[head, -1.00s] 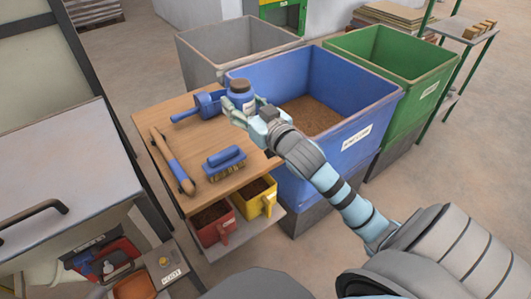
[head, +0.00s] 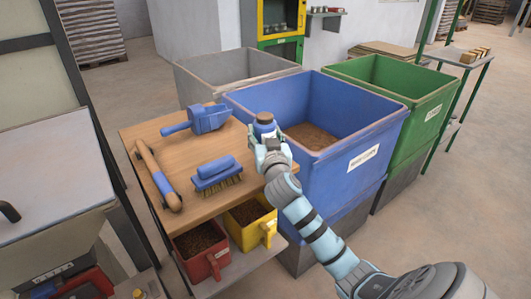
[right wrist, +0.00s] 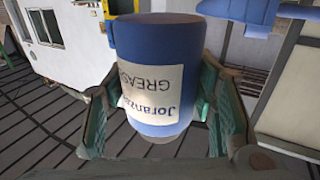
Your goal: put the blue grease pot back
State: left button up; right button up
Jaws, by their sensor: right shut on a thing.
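The blue grease pot (head: 264,127) is held up at the right edge of the wooden table top, in front of the blue bin. In the right wrist view the pot (right wrist: 152,50) fills the middle, with a pale label reading "GREASE" upside down. My right gripper (head: 268,146) is shut on the pot, with green fingers (right wrist: 160,118) on both sides of it. The pot looks clear of the table top. My left gripper is not in view.
Blue (head: 335,178), green (head: 425,115) and grey (head: 190,88) bins stand beyond. A yellow-and-green cabinet (head: 262,20) and small shelf (head: 326,12) hold small pots at the back.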

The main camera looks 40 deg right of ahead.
notch_tip(320, 180, down, 4)
jog(key=shift+f+b, duration=0.1)
jog(key=shift+b, duration=0.65)
jog(key=o, duration=1.4)
jog(key=shift+s+a, duration=0.1)
jog(key=shift+s, duration=0.05)
jog(key=p+v, duration=0.2)
jog(key=v, duration=0.9)
jog(key=shift+s+a, duration=0.15)
jog(key=shift+s, duration=0.2)
